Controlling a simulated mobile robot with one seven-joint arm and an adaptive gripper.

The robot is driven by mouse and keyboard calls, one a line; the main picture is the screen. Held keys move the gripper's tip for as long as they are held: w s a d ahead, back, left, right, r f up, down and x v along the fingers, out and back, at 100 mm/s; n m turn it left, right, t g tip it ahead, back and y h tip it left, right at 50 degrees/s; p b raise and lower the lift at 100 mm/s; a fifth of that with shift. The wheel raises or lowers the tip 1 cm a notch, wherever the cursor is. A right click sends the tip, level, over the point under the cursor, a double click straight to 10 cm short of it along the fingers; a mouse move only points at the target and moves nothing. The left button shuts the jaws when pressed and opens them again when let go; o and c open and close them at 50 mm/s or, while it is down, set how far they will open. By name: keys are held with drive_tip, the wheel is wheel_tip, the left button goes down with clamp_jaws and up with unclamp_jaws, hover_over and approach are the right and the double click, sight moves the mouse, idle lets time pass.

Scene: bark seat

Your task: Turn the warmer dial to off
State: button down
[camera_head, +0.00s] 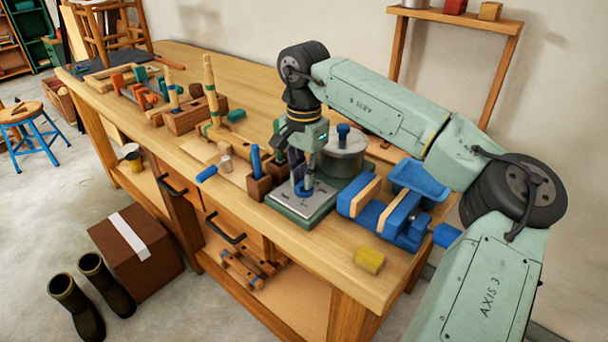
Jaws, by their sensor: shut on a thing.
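The warmer (285,207) is a low green unit on the workbench, with a pale metal plate on its front part. A lidded grey metal pot (343,162) with a blue knob stands on its rear part. The dial (304,189) is blue and sits on the pale plate. My gripper (303,184) points down over the plate, with its fingers shut on the dial. The fingers hide much of the dial, and I cannot read its marks or its setting.
A blue vise (386,216) with wooden jaws is close on the right, with a blue tray (417,181) behind it. A yellow block (369,261) lies near the bench edge. The bench front near the yellow block is clear.

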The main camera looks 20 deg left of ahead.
drive_tip(key=c, duration=1.6)
unclamp_jaws()
drive_tip(key=shift+c, duration=0.2)
wheel_tip(320, 180, up, 12)
